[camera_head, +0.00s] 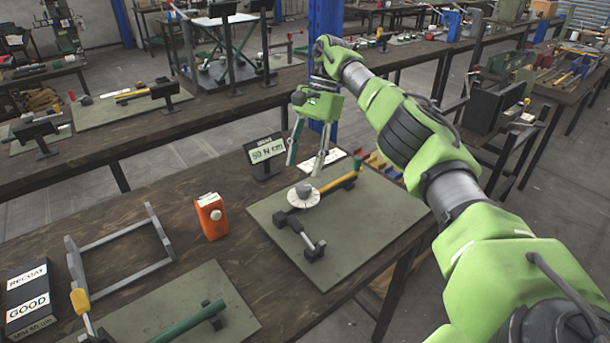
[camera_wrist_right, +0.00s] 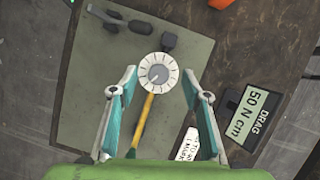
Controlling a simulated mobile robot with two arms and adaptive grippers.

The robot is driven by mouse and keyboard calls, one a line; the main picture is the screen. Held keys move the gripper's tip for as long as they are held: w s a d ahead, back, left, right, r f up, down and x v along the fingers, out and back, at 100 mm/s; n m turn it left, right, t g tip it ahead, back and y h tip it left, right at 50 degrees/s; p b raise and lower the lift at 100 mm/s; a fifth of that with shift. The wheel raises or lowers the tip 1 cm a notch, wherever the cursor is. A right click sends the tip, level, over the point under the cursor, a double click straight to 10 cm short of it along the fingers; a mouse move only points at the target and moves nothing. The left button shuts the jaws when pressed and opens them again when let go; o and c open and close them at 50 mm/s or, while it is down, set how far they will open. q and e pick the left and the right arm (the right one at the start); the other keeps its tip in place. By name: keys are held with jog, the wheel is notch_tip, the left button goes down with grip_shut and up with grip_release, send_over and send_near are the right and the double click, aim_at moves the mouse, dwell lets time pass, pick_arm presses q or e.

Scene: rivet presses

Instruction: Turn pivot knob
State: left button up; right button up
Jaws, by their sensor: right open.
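The pivot knob is a round white dial with tick marks and a grey centre (camera_head: 303,194), on a tool with a yellow handle (camera_head: 338,183) lying on a grey-green mat (camera_head: 345,240). In the right wrist view the dial (camera_wrist_right: 158,73) sits between and beyond the fingertips, with the yellow handle running back toward my gripper. My right gripper (camera_head: 307,168) points down above the dial, open and empty; its two fingers also show in the right wrist view (camera_wrist_right: 160,83). No contact with the dial shows. My left gripper is not in view.
A sign reading 50 N cm (camera_head: 267,151) stands behind the mat. An orange box (camera_head: 211,217) and a grey frame (camera_head: 120,255) are to the left. A small black clamp-like part (camera_head: 312,245) lies in front of the dial. A second mat (camera_head: 225,290) is at the front.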

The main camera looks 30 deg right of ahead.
aim_at(305, 185)
notch_tip(305, 185, up, 4)
jog(key=shift+f, duration=0.2)
dwell(0.4)
